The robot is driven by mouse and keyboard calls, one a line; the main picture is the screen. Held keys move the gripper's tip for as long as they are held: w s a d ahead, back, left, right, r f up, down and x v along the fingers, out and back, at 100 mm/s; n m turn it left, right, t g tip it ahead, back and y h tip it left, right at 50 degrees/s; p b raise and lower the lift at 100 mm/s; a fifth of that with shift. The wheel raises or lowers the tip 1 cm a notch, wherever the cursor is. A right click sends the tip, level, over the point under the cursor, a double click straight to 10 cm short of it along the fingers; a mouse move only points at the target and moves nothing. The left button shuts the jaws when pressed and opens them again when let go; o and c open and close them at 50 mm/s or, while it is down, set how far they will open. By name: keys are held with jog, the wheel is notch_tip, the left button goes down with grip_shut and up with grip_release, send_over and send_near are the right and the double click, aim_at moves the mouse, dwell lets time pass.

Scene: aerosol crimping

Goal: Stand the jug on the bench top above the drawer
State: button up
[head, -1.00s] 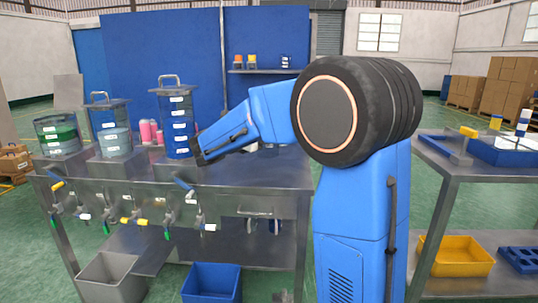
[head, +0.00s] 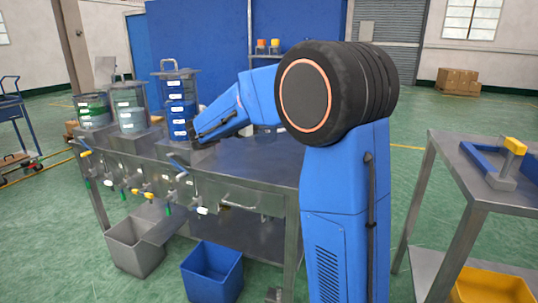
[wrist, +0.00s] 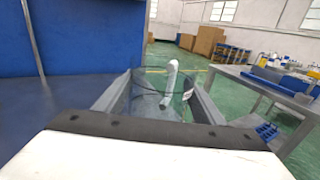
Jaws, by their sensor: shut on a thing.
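The clear jug (wrist: 153,100), with a pale upright handle, is between the two grey fingers of my gripper (wrist: 158,108) in the wrist view. My gripper is shut on it. Whether the jug's base touches anything is hidden. The steel bench top (head: 250,158) shows in the head view, with a drawer (head: 240,207) and its bar handle under its front edge. The bench top also shows at the left of the wrist view (wrist: 45,105).
Several clear tanks, such as a blue-banded one (head: 177,105), stand at the bench's left end, with valves below. A grey bin (head: 135,245) and a blue bin (head: 212,272) sit on the floor. A steel table (head: 480,180) with a blue tray is at right. The visible front bench top is clear.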

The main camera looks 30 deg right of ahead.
aim_at(267, 142)
notch_tip(267, 142, down, 9)
jog(key=shift+f, duration=0.15)
dwell(0.4)
jog(key=shift+f, duration=0.15)
jog(key=o, duration=1.2)
